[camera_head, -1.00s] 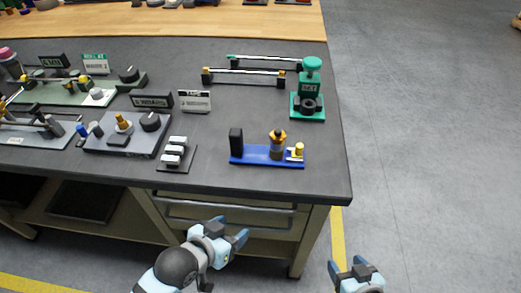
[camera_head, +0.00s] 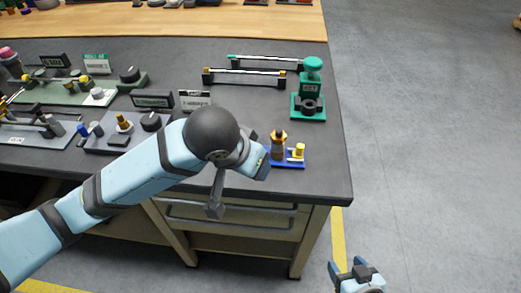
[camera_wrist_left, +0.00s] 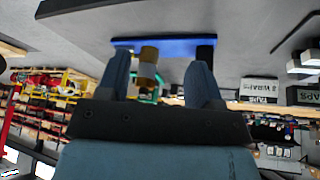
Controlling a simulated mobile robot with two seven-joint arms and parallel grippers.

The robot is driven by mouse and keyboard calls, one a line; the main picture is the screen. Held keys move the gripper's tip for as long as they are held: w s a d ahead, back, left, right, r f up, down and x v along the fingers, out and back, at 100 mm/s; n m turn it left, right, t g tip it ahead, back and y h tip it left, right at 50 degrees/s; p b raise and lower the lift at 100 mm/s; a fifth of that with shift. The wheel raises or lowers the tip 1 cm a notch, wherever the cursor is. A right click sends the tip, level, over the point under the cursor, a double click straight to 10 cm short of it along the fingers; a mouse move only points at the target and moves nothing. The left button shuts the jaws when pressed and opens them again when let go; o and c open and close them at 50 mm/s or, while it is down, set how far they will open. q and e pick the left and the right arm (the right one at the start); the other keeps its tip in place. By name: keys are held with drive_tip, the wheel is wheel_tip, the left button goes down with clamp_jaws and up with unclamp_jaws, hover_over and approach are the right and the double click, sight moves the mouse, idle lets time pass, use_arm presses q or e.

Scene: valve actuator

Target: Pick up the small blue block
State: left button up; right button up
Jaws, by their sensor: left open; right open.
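The blue base plate (camera_head: 290,164) near the front right of the bench carries a brass valve (camera_head: 278,145) and a yellow fitting (camera_head: 298,151). My left arm hides its left part in the head view. In the left wrist view the blue plate (camera_wrist_left: 165,46) lies beyond the fingers, with a black upright block (camera_wrist_left: 205,49) on it. No separate small blue block can be made out. My left gripper (camera_wrist_left: 158,82) is open and empty, pointing at the plate, with the brass valve appearing between its fingers. My right gripper (camera_head: 346,267) is open and empty, off the bench's front right.
A green press-like device (camera_head: 309,95) stands behind the plate. Two long bars (camera_head: 244,77) lie at the back. Grey and green fixtures (camera_head: 60,93) with small signs fill the left. The bench top right of the plate is clear.

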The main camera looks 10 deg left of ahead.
use_arm(q)
drive_tip(key=w+a+r+n+y, duration=0.3)
drive_tip(key=w+a+r+n, duration=0.15)
drive_tip(key=w+r, duration=0.2)
drive_tip(key=x, duration=0.5)
drive_tip(key=shift+d+f, duration=0.2)
drive_tip(key=shift+f, duration=0.15)
drive_tip(key=shift+d+x, duration=0.1)
drive_tip(key=shift+x, duration=1.25)
drive_tip(key=shift+d+x, duration=0.15)
drive_tip(key=shift+x, duration=1.2)
drive_tip(key=shift+s, duration=0.2)
drive_tip(key=shift+c, duration=0.4)
clamp_jaws()
